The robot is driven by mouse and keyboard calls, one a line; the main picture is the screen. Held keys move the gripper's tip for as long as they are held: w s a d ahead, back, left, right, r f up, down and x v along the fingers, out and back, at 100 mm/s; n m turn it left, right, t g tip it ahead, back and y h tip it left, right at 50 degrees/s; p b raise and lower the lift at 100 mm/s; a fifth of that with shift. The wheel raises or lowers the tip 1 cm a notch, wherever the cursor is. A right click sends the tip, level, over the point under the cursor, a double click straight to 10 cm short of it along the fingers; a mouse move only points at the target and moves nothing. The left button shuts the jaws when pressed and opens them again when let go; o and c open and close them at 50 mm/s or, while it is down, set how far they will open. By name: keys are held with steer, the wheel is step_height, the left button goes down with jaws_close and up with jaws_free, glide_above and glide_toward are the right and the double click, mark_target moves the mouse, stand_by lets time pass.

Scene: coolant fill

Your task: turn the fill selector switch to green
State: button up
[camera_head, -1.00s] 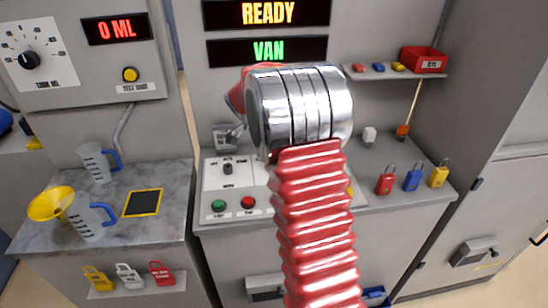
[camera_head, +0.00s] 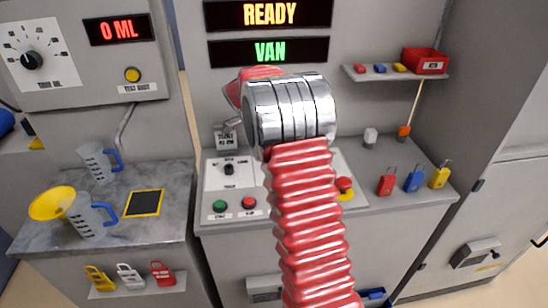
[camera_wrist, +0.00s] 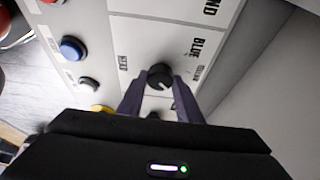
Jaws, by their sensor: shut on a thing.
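In the wrist view a round black knob (camera_wrist: 160,75) stands on a white panel (camera_wrist: 135,35). It sits between the two dark fingers of my gripper (camera_wrist: 160,84), which are shut on it. The word BLUE and a smaller label, hard to read, are to the right of the knob. I cannot read a GREEN label or tell for certain where the knob points. In the head view my red ribbed arm (camera_head: 305,215) and its silver joint (camera_head: 290,110) hide my gripper and the knob.
The console has a small black switch (camera_head: 229,169), a green button (camera_head: 220,205), a red button (camera_head: 249,203) and a red mushroom button (camera_head: 344,184). Padlocks (camera_head: 414,178) stand at the right. Displays above read READY (camera_head: 267,13) and VAN (camera_head: 268,51).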

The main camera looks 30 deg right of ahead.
steer(key=shift+w, duration=0.15)
steer(key=o, duration=1)
steer(key=v, duration=1.3)
steer(key=shift+a+r, duration=0.15)
steer(key=shift+r, duration=0.15)
